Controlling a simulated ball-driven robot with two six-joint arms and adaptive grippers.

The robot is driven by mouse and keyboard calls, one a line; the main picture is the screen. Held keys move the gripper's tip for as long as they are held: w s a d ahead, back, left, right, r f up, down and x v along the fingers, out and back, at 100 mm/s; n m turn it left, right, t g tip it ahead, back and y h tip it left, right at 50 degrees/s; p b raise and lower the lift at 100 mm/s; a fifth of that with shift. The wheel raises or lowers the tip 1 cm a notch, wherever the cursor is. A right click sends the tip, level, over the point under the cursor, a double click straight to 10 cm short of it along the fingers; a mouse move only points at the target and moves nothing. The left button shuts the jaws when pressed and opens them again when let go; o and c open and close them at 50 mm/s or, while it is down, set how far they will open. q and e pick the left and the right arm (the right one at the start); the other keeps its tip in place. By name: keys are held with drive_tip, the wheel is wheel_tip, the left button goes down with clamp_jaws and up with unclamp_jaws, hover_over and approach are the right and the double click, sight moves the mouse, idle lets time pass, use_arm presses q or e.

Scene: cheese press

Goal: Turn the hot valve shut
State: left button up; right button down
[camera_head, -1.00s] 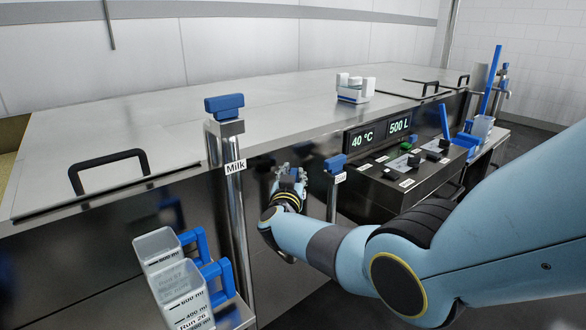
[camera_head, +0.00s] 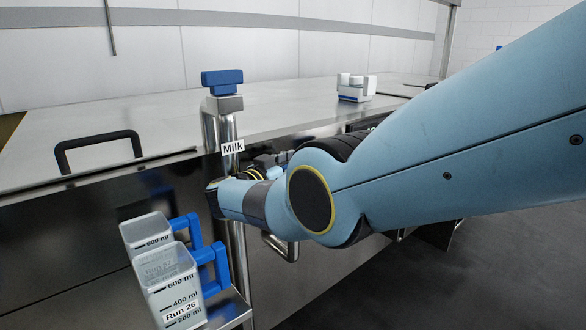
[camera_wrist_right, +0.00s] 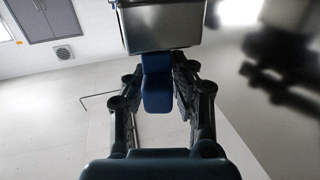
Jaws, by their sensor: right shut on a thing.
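In the right wrist view a blue valve handle (camera_wrist_right: 156,90) stands between the two dark fingers of my right gripper (camera_wrist_right: 162,72), below a shiny metal block. The gripper is shut on this handle. No label shows on it there. In the head view my right arm covers the valve, and only dark parts of the gripper (camera_head: 268,160) show behind the arm. Another post with a blue valve handle (camera_head: 222,78), labelled Milk, stands left of the arm. My left gripper is not in view.
Clear measuring jugs (camera_head: 170,285) with blue handles stand on a small shelf at the lower left. A steel vat (camera_head: 80,120) with a dark lid handle (camera_head: 97,150) fills the back. A white and blue device (camera_head: 355,88) sits on its top. My right arm hides the control panel.

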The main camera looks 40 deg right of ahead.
drive_tip(key=c, duration=1.2)
unclamp_jaws()
drive_tip(key=shift+o, duration=0.2)
wheel_tip(320, 180, up, 10)
drive_tip(key=shift+f, duration=0.1)
